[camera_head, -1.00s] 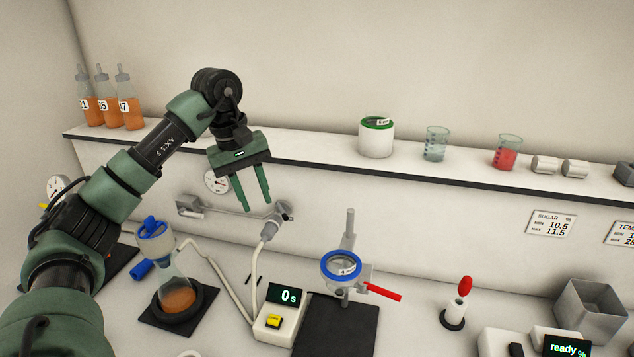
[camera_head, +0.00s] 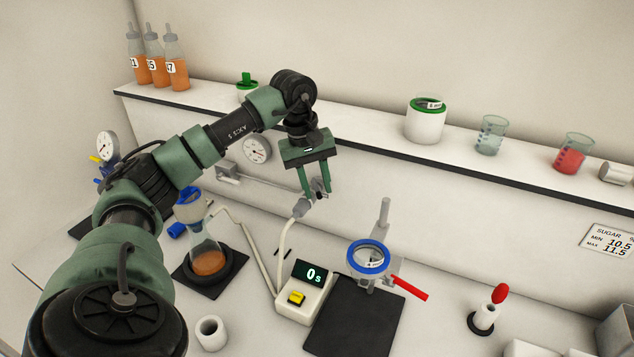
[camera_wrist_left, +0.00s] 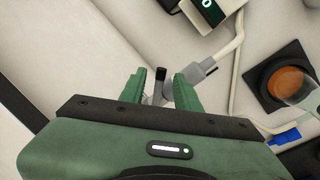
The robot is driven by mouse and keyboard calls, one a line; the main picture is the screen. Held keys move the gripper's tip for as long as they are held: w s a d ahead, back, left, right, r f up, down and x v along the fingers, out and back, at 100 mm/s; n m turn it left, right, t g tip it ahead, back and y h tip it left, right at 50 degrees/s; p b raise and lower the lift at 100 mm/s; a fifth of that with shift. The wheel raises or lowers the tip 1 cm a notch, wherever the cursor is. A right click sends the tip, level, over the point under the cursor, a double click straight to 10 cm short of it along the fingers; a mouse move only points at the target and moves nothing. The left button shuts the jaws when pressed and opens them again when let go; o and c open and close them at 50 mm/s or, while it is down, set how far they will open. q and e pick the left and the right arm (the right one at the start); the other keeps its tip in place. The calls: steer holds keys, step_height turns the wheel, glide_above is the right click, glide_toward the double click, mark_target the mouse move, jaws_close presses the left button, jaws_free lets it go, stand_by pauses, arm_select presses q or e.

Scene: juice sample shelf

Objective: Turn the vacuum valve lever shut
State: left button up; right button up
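The vacuum valve (camera_head: 302,207) is a grey fitting at the end of a metal pipe, low on the back wall, with a pale hose running down from it. In the left wrist view the grey valve body (camera_wrist_left: 196,72) lies beyond my fingers. Its lever (camera_wrist_left: 160,78), with a dark tip, shows between them. My left gripper (camera_head: 315,194) points down at the valve, its two green fingers apart on either side of the lever. Whether a finger touches it I cannot tell. The wrist view shows the same open fingers (camera_wrist_left: 160,92). My right gripper is out of view.
A timer (camera_head: 305,292) reading 0 s, a flask (camera_head: 207,255) of orange liquid and a stand with a blue ring (camera_head: 368,257) and red handle are below the valve. A shelf edge (camera_head: 380,149) runs behind my arm. A round gauge (camera_head: 257,149) is on the wall.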

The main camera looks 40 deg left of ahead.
arm_select(q)
jaws_close()
stand_by(1.5)
